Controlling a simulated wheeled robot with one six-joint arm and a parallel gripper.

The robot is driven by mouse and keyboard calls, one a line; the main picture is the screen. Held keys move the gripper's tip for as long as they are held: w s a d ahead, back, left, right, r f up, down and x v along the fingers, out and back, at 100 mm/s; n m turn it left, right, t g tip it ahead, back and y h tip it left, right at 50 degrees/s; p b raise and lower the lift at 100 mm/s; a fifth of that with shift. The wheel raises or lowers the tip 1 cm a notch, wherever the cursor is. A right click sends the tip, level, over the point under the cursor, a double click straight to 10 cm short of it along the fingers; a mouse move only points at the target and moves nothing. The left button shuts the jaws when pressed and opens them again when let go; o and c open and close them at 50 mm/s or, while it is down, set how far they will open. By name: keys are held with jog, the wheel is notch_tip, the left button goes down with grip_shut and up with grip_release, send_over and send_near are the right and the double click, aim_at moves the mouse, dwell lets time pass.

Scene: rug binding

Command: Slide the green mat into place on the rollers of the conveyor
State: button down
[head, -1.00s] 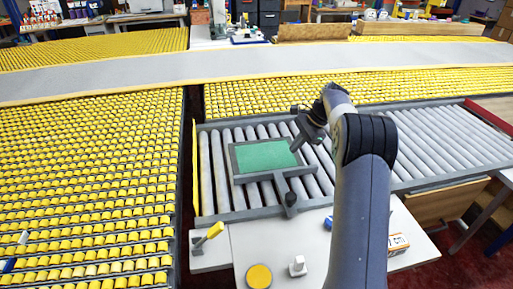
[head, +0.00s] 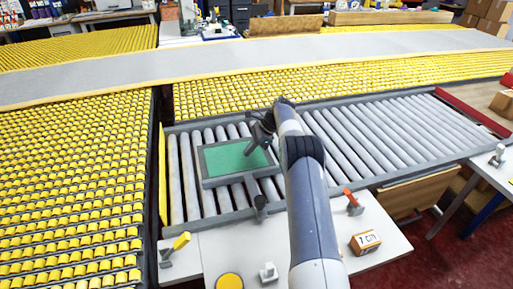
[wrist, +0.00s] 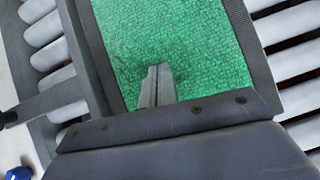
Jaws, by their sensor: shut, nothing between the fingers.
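The green mat (head: 232,158) lies inside a dark grey frame (head: 205,182) on the left part of the conveyor's grey rollers (head: 185,190). A short dark handle-like bar sticks out from the frame's front side. My gripper (head: 249,151) is over the right part of the mat, tilted down. In the wrist view the mat (wrist: 205,60) fills the middle, and my gripper's fingertips (wrist: 158,72) are shut together, empty, against or just above the green surface. I cannot tell whether they touch it. The frame's border shows on both sides of the mat.
A white table in front carries a yellow-handled clamp (head: 178,246), a red-handled clamp (head: 352,202), a yellow disc (head: 229,281) and a small box (head: 366,242). Bare rollers (head: 400,130) run to the right, ending near a red bar (head: 470,113). Yellow roller beds lie left and behind.

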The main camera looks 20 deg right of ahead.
aim_at(229, 160)
jog(key=a, duration=0.4)
jog(key=a+p, duration=0.1)
jog(key=a, duration=0.1)
jog(key=shift+w+a+r, duration=0.1)
jog(key=shift+w+a, duration=0.2)
jog(key=shift+w, duration=0.05)
jog(key=shift+d+f, duration=0.1)
jog(key=shift+f, duration=0.75)
jog(key=shift+s+f, duration=0.1)
